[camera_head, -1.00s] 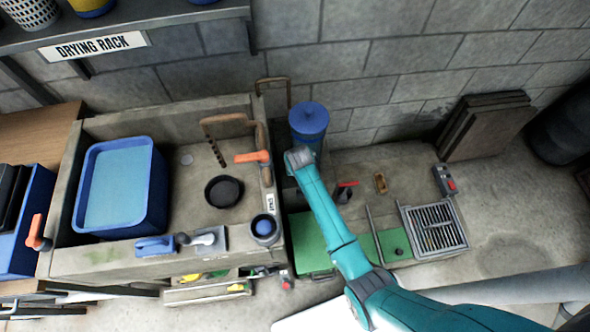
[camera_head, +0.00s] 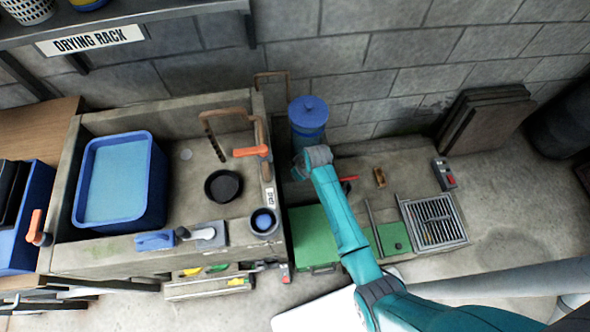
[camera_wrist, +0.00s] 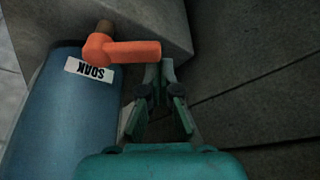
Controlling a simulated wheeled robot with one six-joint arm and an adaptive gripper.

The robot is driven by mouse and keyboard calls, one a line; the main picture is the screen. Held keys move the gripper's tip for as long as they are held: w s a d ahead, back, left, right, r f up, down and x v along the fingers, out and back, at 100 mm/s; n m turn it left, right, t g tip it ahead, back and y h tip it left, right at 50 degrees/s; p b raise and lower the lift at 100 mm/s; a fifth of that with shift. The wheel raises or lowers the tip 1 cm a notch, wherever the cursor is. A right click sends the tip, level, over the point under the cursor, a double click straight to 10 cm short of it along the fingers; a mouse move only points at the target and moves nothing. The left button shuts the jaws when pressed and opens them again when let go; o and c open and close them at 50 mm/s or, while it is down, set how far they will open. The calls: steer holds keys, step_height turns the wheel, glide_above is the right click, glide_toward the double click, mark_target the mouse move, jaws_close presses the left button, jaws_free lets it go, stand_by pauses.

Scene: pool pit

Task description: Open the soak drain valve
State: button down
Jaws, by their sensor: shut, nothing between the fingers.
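The soak drain valve has an orange lever handle (camera_wrist: 122,52) on a brownish stem in the wrist view. The lever points right. Beside it, a white label reading SOAK (camera_wrist: 89,70) appears upside down on a blue rounded body (camera_wrist: 55,115). In the head view my arm's end is at the base of a blue lidded cylinder (camera_head: 308,115); the fingertips and this lever are not clearly visible there.
A stone sink (camera_head: 190,200) with a blue tub (camera_head: 152,195) stands left of my arm. Another orange handle (camera_head: 251,151) is at its right edge. A floor grate (camera_head: 434,221) and a red-buttoned box (camera_head: 445,174) are to the right. The block wall is close behind.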

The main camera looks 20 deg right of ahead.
steer(key=s+n, duration=0.1)
steer(key=n, duration=0.1)
steer(key=s+d+n+g+y, duration=0.1)
steer(key=n, duration=0.2)
steer(key=s+n, duration=0.1)
steer(key=n, duration=0.1)
steer(key=shift+s+d+n+g+y, duration=0.2)
steer(key=shift+d+n+g+y, duration=0.1)
steer(key=shift+d+g, duration=0.1)
steer(key=shift+s+a, duration=0.1)
steer(key=shift+s, duration=0.05)
steer(key=shift+s+a, duration=0.3)
steer(key=shift+s, duration=0.25)
